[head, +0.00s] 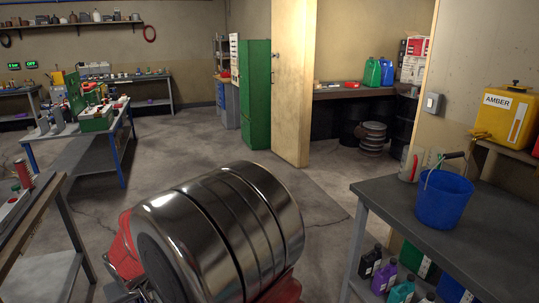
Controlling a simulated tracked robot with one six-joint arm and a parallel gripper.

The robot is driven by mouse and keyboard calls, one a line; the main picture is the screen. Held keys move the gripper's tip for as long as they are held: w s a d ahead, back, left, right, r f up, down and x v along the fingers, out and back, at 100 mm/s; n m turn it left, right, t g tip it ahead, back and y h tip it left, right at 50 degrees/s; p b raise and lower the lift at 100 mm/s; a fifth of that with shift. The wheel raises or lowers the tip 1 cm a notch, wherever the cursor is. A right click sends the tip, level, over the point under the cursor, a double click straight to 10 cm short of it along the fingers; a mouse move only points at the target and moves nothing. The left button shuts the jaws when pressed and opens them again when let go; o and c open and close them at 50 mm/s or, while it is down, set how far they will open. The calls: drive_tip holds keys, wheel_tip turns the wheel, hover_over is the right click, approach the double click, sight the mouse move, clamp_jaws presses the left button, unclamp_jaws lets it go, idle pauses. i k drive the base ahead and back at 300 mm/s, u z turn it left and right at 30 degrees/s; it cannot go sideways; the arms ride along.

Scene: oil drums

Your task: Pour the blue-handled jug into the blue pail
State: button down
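The blue pail (444,203) stands upright on the dark workbench (395,205) at the right, its thin bail with a dark grip raised. I cannot see into its bottom. A pale grey container with a red mark (410,164) stands just behind the pail, partly hidden by it. I see no blue handle on it, and cannot pick out the blue-handled jug anywhere. My gripper is not in view. A large shiny metal cylinder with red parts beside it fills the lower middle, close to the camera, and may be part of my arm.
A yellow AMBER container (506,117) stands on a rack at the right. Several bottles (385,278) sit under the workbench. A green and a blue canister (387,73) stand in the back alcove. A green cabinet (255,95) and open floor (190,150) lie beyond the cylinder.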

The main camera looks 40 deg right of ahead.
sight(442, 197)
drive_tip(key=z, duration=0.6)
drive_tip(key=k, duration=0.55)
drive_tip(key=z, duration=0.75)
drive_tip(key=k, duration=0.45)
drive_tip(key=z, duration=0.7)
drive_tip(key=i, duration=1.35)
drive_tip(key=u, duration=0.4)
